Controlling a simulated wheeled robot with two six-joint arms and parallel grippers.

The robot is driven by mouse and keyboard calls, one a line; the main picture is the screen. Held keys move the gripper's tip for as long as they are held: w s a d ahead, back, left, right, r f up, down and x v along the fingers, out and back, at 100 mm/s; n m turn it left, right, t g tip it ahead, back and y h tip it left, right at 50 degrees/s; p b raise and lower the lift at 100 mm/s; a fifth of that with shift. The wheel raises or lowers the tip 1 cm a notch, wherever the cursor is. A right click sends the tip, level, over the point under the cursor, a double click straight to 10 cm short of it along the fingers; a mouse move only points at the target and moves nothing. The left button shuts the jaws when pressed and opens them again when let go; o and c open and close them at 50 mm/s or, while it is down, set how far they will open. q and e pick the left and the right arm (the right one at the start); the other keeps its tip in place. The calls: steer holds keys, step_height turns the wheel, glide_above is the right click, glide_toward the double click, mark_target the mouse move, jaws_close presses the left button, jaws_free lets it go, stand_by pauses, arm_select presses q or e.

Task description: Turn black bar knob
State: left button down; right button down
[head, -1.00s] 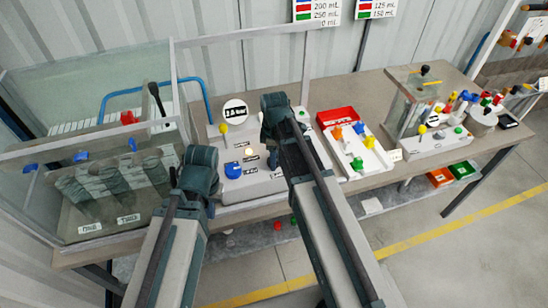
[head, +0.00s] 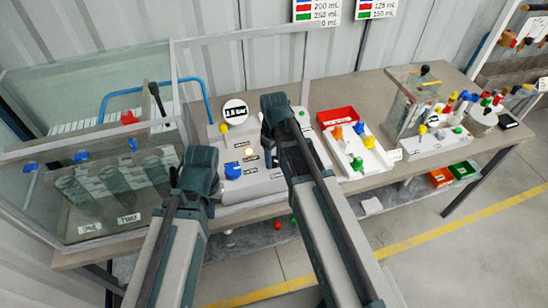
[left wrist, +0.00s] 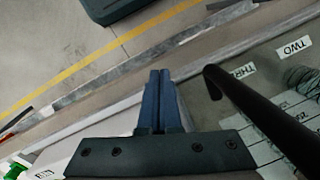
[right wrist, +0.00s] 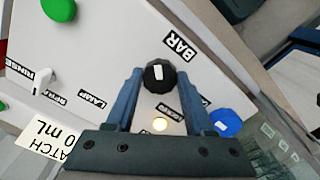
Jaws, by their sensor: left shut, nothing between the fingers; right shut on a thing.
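The black bar knob (right wrist: 160,76), a round black knob with a white mark, sits on the pale panel beside the BAR label (right wrist: 179,46) in the right wrist view. My right gripper (right wrist: 160,80) is shut on it, one finger on each side. In the head view my right arm hides the knob. My left gripper (left wrist: 160,76) is shut and empty, its fingers together in the left wrist view, near the glass tank's front. A round white gauge (head: 235,112) stands at the back of the panel; its text seems to read 1.8 bar.
A blue knob (right wrist: 227,122) and a lit yellow lamp (right wrist: 160,124) are close to my right fingers. A green knob (right wrist: 58,8) is farther off. The glass tank (head: 70,160) stands left. A black lever (left wrist: 255,115) is near my left fingers.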

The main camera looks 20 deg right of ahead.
mark_target(273, 161)
steer(key=m, duration=0.6)
steer(key=shift+s+m, duration=0.1)
steer(key=shift+m, duration=0.2)
steer(key=m, duration=0.6)
steer(key=shift+a, duration=0.15)
steer(key=shift+m, duration=0.4)
steer(key=shift+c, duration=1.3)
jaws_free()
steer(key=shift+r, duration=0.1)
step_height(273, 161, up, 14)
steer(key=p, duration=1.3)
steer(key=shift+f+p, duration=0.2)
steer(key=shift+p, duration=0.2)
